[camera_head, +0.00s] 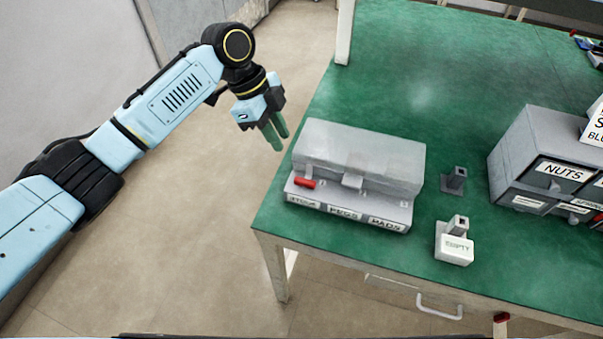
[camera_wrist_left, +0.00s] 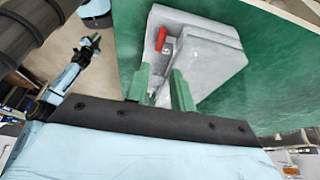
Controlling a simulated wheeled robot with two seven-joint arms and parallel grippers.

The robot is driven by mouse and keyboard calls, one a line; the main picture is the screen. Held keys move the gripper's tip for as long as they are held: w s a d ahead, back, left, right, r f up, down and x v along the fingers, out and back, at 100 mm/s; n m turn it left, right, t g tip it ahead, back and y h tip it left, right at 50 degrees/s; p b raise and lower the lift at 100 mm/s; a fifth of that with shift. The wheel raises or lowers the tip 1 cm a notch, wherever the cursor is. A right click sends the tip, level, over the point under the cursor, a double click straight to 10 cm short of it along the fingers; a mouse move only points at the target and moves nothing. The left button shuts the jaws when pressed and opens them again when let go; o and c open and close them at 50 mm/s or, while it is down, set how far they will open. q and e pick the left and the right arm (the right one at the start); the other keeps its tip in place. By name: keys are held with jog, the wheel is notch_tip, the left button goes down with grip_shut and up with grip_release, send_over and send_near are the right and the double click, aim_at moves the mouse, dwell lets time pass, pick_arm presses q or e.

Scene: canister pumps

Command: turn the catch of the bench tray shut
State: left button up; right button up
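The bench tray (camera_head: 357,150) is a grey box near the left front corner of the green bench, with its lid down. Its red catch (camera_head: 304,183) sits at the left of its front edge, above the labels, and lies roughly along that edge. My left gripper (camera_head: 277,134) is off the tray's left end, apart from it, with green fingers pointing down. In the left wrist view its fingers (camera_wrist_left: 161,86) are parted with nothing between them, and the red catch (camera_wrist_left: 160,39) shows beyond them. What looks like my right gripper (camera_wrist_left: 91,42) is small at the left there.
A labelled drawer cabinet (camera_head: 545,155) stands farther right. The bench behind the tray is clear, and floor lies open to its left.

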aim_at(304, 180)
pick_arm(q)
jog(key=b+x, duration=0.1)
jog(key=x, duration=1.2)
jog(key=shift+d+f, duration=0.1)
jog(key=shift+d, duration=0.05)
jog(key=shift+c, duration=0.2)
grip_shut()
